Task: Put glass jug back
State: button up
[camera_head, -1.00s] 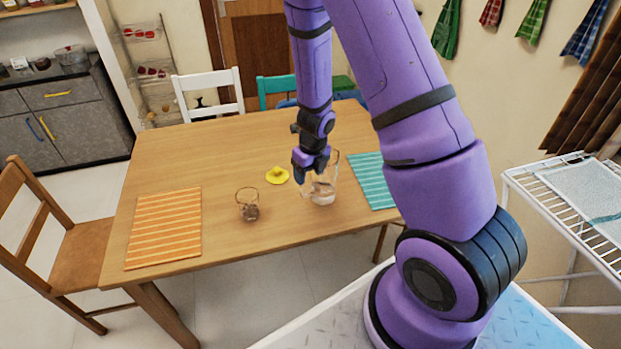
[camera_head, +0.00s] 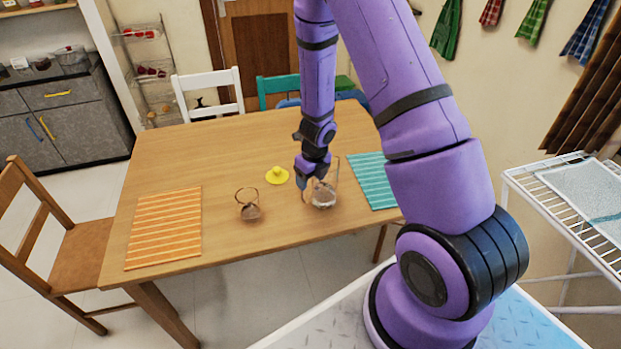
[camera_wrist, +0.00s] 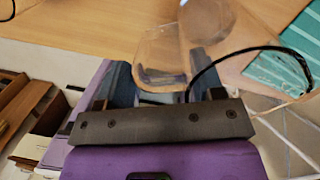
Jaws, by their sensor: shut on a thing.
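The clear glass jug (camera_head: 325,195) is upright at the table's near right part, just left of the teal mat. My gripper (camera_head: 312,178) is at the jug's upper left side in the head view and is shut on it. In the wrist view, clear curved glass of the jug (camera_wrist: 163,60) shows just beyond my gripper (camera_wrist: 150,92). The exact grip point is hidden, and I cannot tell whether the jug's base touches the table.
A small glass vessel (camera_head: 250,205) stands left of the jug. A yellow lid-like piece (camera_head: 277,175) lies behind them. An orange striped mat (camera_head: 163,228) and a teal striped mat (camera_head: 376,181) lie on the wooden table (camera_head: 215,150). A white wire rack (camera_head: 560,200) stands at right.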

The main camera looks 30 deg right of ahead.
jog(key=o, duration=1.5)
jog(key=s+a+r+n+t+y, duration=0.1)
jog(key=s+a+r+n, duration=0.3)
jog(key=r, duration=0.6)
jog(key=s+r+n+y, duration=0.1)
jog(key=s+r+n, duration=0.1)
jog(key=r+n, duration=0.7)
jog(key=s+a+r+n+t+y, duration=0.1)
jog(key=s+a+r+n, duration=0.15)
jog(key=r, duration=0.95)
jog(key=s+r+n+t+h, duration=0.1)
jog(key=s+r+n, duration=0.4)
jog(key=s+n, duration=0.3)
jog(key=s+r+n+t+h, duration=0.1)
jog(key=s+r+n+h, duration=0.1)
jog(key=s+r+n, duration=0.4)
jog(key=shift+s+a+n+h, duration=0.3)
jog(key=shift+s+n, duration=1.35)
jog(key=shift+n, duration=0.8)
